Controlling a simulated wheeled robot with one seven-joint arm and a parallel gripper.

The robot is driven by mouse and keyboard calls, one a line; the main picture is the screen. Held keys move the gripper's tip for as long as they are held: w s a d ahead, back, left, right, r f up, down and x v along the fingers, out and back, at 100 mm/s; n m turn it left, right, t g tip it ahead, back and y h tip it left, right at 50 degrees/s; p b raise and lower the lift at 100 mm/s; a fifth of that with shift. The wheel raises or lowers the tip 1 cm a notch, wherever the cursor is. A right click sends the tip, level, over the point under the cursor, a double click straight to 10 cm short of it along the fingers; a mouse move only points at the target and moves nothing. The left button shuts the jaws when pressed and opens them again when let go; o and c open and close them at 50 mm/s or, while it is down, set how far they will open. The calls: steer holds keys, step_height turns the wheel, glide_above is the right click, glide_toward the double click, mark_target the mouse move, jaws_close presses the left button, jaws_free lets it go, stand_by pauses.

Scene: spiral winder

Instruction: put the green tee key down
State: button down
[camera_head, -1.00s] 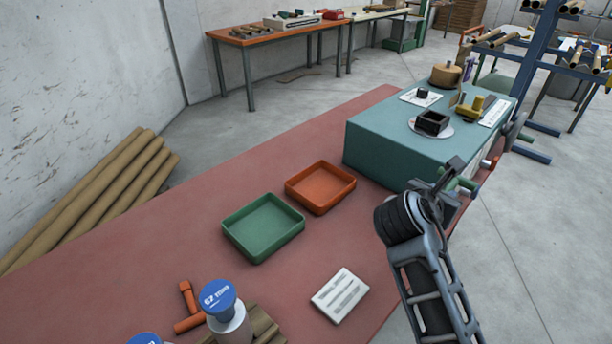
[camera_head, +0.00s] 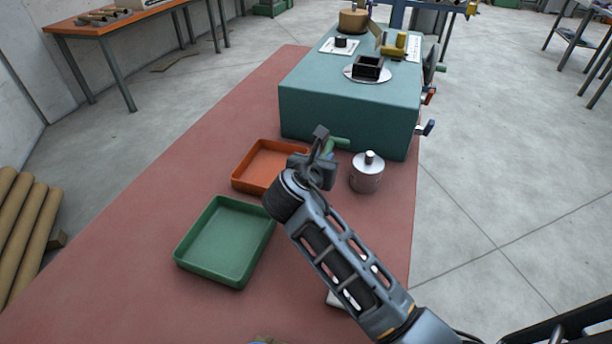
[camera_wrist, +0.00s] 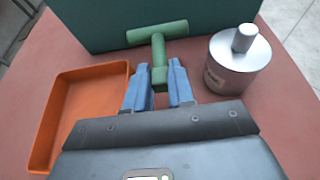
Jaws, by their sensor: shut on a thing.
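The green tee key (camera_wrist: 158,38) is in my gripper (camera_wrist: 158,92), whose blue fingers are shut on its stem. Its crossbar points away from the gripper, towards the teal block, in the wrist view. In the head view, part of the key (camera_head: 338,143) shows beyond my gripper (camera_head: 326,150), in front of the block. The green tray (camera_head: 222,243) lies nearer, to the left of my arm. The orange tray (camera_head: 245,172) is just left of the gripper and also shows in the wrist view (camera_wrist: 92,90). Whether the key touches anything cannot be told.
A metal cylinder with a knob (camera_head: 367,176) stands close right of the gripper, also in the wrist view (camera_wrist: 238,65). The teal block (camera_head: 345,120) rises behind, with coloured handles on its right side. The red bench top (camera_head: 110,245) is clear left of the trays.

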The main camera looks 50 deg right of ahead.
steer(key=shift+f, duration=2.9)
steer(key=shift+f, duration=0.2)
steer(key=c, duration=1)
jaws_free()
steer(key=shift+o, duration=0.2)
